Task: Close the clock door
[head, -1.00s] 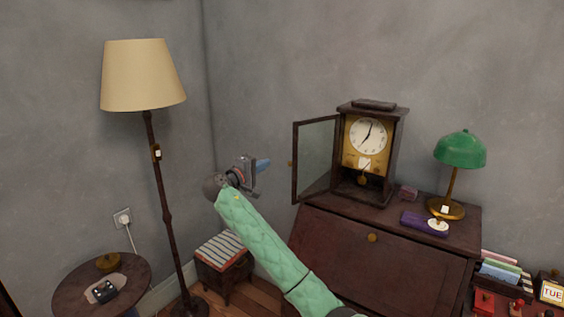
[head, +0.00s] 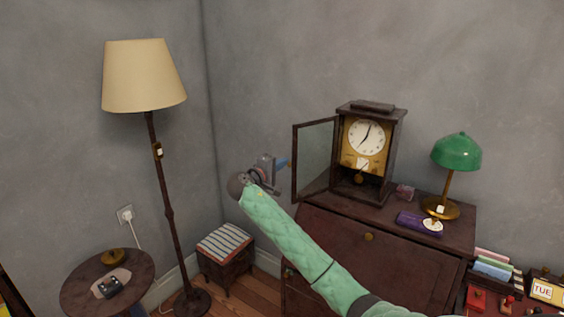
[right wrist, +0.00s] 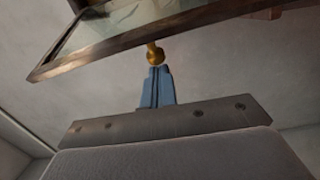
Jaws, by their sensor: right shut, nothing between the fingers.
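The clock (head: 368,150) stands on top of the dark wooden desk, its white dial and brass pendulum showing. Its glazed door (head: 315,158) is swung wide open to the left. My right gripper (head: 281,162) is just left of the door's outer edge, with blue fingers pointing toward it. In the right wrist view the fingers (right wrist: 156,88) are shut and empty. Their tips are close to the brass door knob (right wrist: 155,54); I cannot tell whether they touch. The door's frame (right wrist: 130,45) runs above the knob. My left gripper is not in view.
The desk (head: 370,255) stands below the clock. A green lamp (head: 456,152) and a purple case (head: 416,222) are on its right side. A floor lamp (head: 165,205), a striped stool (head: 226,243) and a round side table (head: 135,278) are at the left.

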